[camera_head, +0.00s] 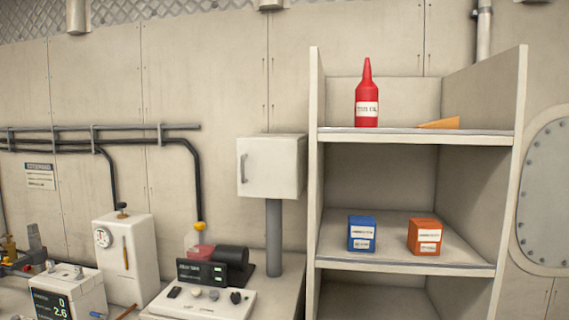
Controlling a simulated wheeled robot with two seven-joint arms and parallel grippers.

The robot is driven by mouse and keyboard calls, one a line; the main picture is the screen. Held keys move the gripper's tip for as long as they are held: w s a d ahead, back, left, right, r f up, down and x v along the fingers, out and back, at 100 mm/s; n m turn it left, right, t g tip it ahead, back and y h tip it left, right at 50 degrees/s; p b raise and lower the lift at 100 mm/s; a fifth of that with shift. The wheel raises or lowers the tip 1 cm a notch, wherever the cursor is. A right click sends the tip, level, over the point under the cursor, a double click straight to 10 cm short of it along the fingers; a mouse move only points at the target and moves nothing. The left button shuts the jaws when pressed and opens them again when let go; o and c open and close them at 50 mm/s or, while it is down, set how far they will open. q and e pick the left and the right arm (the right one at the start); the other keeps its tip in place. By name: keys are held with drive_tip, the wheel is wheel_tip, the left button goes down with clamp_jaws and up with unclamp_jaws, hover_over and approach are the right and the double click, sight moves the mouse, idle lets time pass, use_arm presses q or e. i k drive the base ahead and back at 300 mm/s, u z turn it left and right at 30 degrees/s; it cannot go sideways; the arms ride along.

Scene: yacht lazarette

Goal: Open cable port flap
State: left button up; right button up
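I cannot pick out a cable port flap for certain. A white box (271,165) with a grey handle on the left of its front is mounted on a grey post (273,238), left of the shelf unit. Its front appears closed. Black cables (198,190) run along the wall; one drops to a yellow end (200,226) above the bench. At the right edge, a grey bolted oval panel (547,190) is set in the wall. Neither of my grippers is in view.
The open shelf unit (314,190) holds a red bottle (367,98), an orange wedge (440,123), a blue box (361,234) and an orange box (425,236). The bench at lower left carries a control panel (200,302), a white gauge unit (126,260) and a display box (68,293).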

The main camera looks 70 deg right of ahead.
sight(267, 168)
drive_tip(key=z, duration=2.55)
drive_tip(key=k, duration=0.2)
drive_tip(key=u, duration=0.2)
